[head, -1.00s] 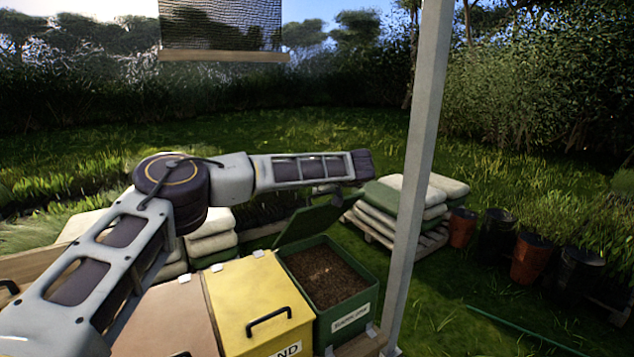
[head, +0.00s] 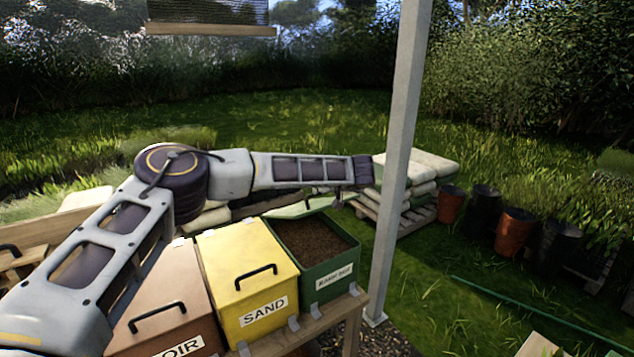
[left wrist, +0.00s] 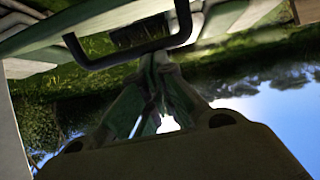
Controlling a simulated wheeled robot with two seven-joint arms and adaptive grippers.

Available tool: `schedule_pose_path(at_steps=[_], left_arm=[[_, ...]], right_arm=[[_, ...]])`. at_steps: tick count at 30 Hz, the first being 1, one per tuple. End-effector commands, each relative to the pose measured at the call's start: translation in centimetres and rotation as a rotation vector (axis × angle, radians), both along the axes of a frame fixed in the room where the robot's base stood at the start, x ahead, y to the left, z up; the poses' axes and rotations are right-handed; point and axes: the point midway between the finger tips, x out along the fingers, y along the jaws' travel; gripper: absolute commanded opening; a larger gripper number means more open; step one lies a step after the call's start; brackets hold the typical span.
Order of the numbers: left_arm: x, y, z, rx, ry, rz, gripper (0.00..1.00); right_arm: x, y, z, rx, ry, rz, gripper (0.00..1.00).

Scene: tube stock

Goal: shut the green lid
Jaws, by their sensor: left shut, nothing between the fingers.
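The green lid (head: 298,209) stands open at the back of the green bin (head: 335,278), and dark soil shows inside the bin. My left forearm passes above and partly in front of the lid. In the left wrist view the lid's pale green panel (left wrist: 40,40) is at the upper left, with its black bar handle (left wrist: 125,55). My left gripper (left wrist: 158,65) is shut and empty, its fingertips close to the handle. Whether they touch the lid cannot be told. In the head view the gripper is mostly hidden beyond the wrist. My right gripper is not in view.
The yellow sand bin (head: 245,265) and a tan bin (head: 165,300) stand left of the green bin with lids shut. A grey post (head: 398,150) rises just right of it. Stacked sacks (head: 430,170) and several pots (head: 515,232) are behind on the grass.

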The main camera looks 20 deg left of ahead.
Motion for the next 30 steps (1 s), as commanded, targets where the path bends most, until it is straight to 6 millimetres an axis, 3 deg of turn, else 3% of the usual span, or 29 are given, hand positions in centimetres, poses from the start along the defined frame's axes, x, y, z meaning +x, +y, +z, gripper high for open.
schedule_pose_path(at_steps=[14, 23, 26, 30], left_arm=[[-1.7, -2.0, -4.3, 0.000, 0.002, -0.001, 0.00], [-3.4, -4.0, -9.3, 0.001, 0.003, -0.002, 0.00], [-3.9, -4.6, -11.1, 0.002, 0.002, -0.002, 0.00], [-4.4, -5.2, -13.5, 0.001, 0.001, -0.001, 0.00]], right_arm=[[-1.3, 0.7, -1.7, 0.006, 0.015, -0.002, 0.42], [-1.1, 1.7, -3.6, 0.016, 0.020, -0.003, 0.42], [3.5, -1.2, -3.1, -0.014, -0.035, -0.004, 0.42], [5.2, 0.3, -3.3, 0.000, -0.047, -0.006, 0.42]])
